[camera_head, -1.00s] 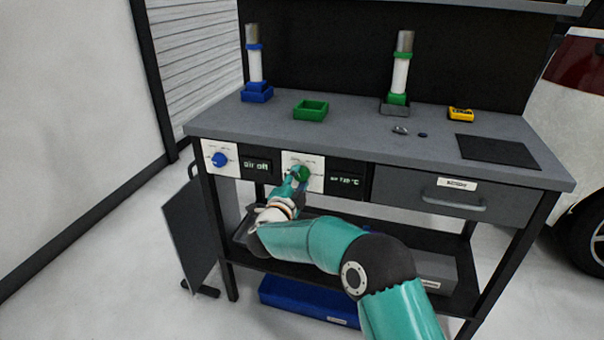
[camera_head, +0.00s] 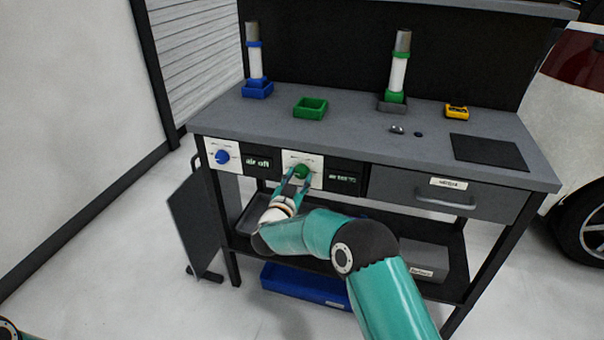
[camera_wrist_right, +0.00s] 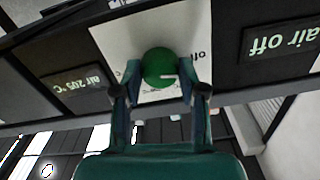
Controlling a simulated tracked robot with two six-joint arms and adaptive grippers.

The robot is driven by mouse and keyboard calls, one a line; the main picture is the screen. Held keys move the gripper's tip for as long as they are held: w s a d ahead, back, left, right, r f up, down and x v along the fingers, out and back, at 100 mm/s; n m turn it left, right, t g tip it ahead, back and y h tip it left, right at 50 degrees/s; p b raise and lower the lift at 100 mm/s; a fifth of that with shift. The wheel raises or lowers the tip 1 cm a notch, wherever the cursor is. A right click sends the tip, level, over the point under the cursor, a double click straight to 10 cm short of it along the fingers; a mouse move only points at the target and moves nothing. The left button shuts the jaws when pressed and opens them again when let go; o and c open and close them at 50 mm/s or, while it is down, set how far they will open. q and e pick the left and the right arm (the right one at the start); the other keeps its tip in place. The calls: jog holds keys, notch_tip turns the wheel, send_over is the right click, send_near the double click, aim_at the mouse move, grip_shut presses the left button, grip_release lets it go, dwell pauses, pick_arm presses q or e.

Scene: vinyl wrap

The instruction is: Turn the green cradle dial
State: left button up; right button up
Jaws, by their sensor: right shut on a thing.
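The green dial (camera_head: 302,171) sits on a white plate (camera_head: 312,158) on the bench front. It also shows in the right wrist view (camera_wrist_right: 158,66), with a pale mark pointing right in that picture. My right gripper (camera_head: 297,179) is shut on the dial, with a finger at each side of it; both fingers show in the wrist view (camera_wrist_right: 160,77). The display (camera_head: 343,179) beside it is small in the head view; in the wrist view it seems to read "air 205 °C" upside down (camera_wrist_right: 78,88). My left gripper is out of view.
A blue dial (camera_head: 222,157) and an "air off" display (camera_head: 258,163) are to the left. A drawer (camera_head: 440,194) is to the right. On the bench top (camera_head: 350,130) stand a green tray (camera_head: 310,108) and two upright tools in blue and green holders.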

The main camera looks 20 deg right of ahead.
jog(key=shift+s+f+n+p, duration=0.1)
jog(key=shift+f+n+p, duration=0.4)
jog(key=shift+n, duration=0.7)
jog(key=o, duration=1.1)
jog(key=shift+d, duration=0.1)
jog(key=shift+o, duration=0.2)
jog(key=shift+r, duration=0.25)
jog(key=v, duration=1.2)
